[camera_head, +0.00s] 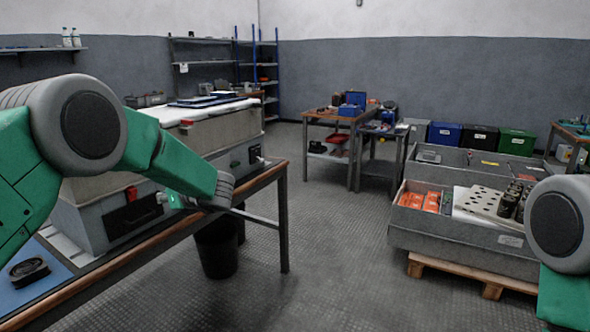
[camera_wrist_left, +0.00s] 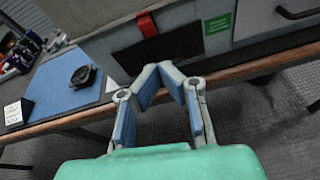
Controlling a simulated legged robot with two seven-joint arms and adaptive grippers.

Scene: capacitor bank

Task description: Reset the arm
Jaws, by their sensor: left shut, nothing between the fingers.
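My left arm comes in from the left in green and grey, bent at the elbow, with its wrist over the front edge of the workbench (camera_head: 150,262). My left gripper (camera_wrist_left: 165,76) shows clearly in the left wrist view, with blue-padded fingers drawn together and nothing between them. It is beside the bench edge, in front of the grey cabinet (camera_wrist_left: 185,35) with a red latch and a dark panel. In the head view the gripper is mostly hidden behind the wrist. Of my right arm only a grey joint and green link show at the right edge; its gripper is out of view.
A blue mat (camera_head: 38,287) on the bench holds a black part (camera_head: 29,271). A black bin (camera_head: 215,250) stands under the bench end. A grey crate (camera_head: 455,240) on a pallet stands at right. The floor between is clear.

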